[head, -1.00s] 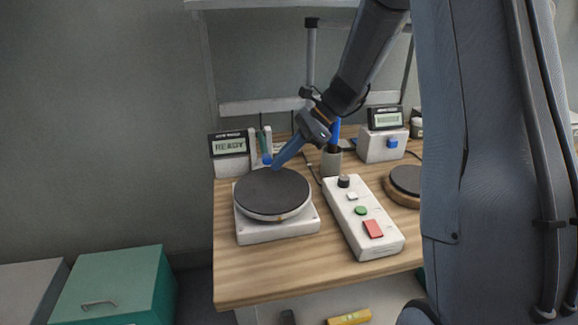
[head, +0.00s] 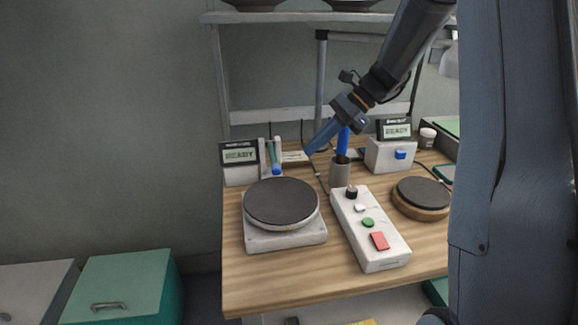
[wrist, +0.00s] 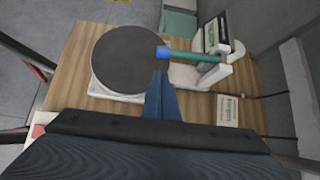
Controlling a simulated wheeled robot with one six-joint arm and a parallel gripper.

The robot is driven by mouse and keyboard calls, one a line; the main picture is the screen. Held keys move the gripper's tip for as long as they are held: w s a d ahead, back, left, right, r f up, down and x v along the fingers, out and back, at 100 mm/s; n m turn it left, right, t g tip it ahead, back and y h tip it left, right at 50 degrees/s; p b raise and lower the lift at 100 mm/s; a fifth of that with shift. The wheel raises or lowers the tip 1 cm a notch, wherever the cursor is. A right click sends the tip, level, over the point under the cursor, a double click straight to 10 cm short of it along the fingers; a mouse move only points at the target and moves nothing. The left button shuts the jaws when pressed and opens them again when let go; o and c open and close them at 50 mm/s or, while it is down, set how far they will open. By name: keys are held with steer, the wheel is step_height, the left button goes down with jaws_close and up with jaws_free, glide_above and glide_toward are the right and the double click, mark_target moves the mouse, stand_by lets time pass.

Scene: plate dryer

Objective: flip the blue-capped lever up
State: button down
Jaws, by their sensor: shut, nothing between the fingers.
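The lever is a green rod (head: 272,154) with a blue cap (head: 276,171), in a white bracket behind the round dark plate. Its cap is at the low front end, pointing toward the plate. The wrist view shows the rod (wrist: 195,57) reaching from the bracket, with the cap (wrist: 164,52) over the plate's edge. My gripper (head: 309,151) is shut and empty, to the right of the cap in the head view. In the wrist view my blue fingertips (wrist: 159,76) appear just below the cap, with a small gap showing.
The dark plate (head: 281,202) sits on a white base. A grey cup (head: 340,172) with a blue item and a white button panel (head: 370,228) stand to the right. A printed card (wrist: 236,111) lies behind.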

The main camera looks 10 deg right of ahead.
mark_target(273, 156)
stand_by(0.3)
steer(key=p+x, duration=0.2)
steer(key=x, duration=0.8)
steer(key=shift+p, duration=0.3)
